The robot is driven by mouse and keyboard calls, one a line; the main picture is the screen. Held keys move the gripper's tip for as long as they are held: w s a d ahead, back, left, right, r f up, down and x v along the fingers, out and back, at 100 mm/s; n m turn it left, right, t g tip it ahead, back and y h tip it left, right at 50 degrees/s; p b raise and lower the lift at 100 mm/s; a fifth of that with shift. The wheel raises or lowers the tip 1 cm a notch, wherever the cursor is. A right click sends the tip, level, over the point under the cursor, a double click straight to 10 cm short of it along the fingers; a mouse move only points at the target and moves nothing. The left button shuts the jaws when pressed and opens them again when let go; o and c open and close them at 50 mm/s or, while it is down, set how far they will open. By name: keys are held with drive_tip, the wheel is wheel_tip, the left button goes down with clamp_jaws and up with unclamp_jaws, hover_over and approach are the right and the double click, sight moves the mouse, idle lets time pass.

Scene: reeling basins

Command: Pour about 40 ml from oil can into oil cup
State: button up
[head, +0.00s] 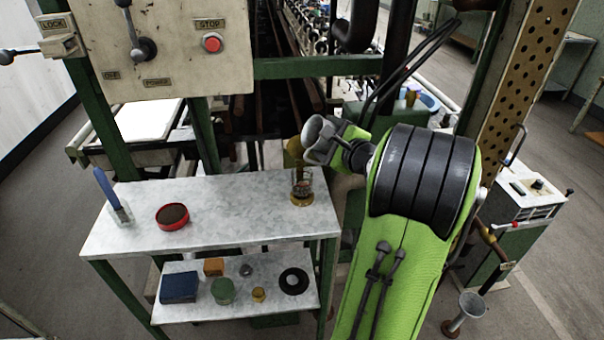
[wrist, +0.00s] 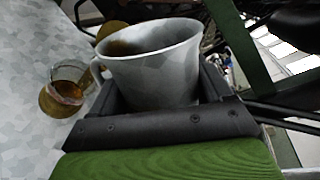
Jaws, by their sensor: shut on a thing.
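My gripper (head: 326,150) is shut on a grey metal can (head: 316,129), which I take as the oil can. The can also shows large in the wrist view (wrist: 155,65), with its mouth open and a brownish patch inside. In the head view it appears tilted, with its mouth toward the left, above the table's right end. The oil cup (head: 302,190), a clear glass with a brass-coloured base, stands upright below and to the left of the can. It holds some amber liquid, also seen in the wrist view (wrist: 65,93). No falling stream is clear to me.
A brass-coloured piece (head: 294,147) shows just behind the cup. A red tin (head: 172,216) and a blue-handled tool (head: 112,192) are on the marble-topped table (head: 235,215). A lower shelf (head: 205,308) holds several small items. The tabletop's middle is clear.

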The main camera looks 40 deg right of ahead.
drive_tip(key=shift+d+f+n+b, duration=0.1)
drive_tip(key=shift+n+b, duration=0.3)
drive_tip(key=shift+b, duration=0.05)
idle(1.1)
drive_tip(key=shift+h, duration=0.3)
idle(1.0)
wheel_tip(320, 180, up, 2)
drive_tip(key=m+y+p, duration=0.1)
drive_tip(key=m+p, duration=0.2)
drive_tip(key=p, duration=0.1)
drive_tip(key=shift+s+t+p, duration=0.1)
drive_tip(key=shift+t+p, duration=0.2)
drive_tip(key=shift+p, duration=0.05)
drive_tip(key=shift+d+f+m+b, duration=0.2)
drive_tip(key=shift+f+m+b, duration=0.15)
drive_tip(key=shift+f, duration=0.25)
drive_tip(key=shift+a, duration=0.25)
drive_tip(key=shift+d+f, duration=0.1)
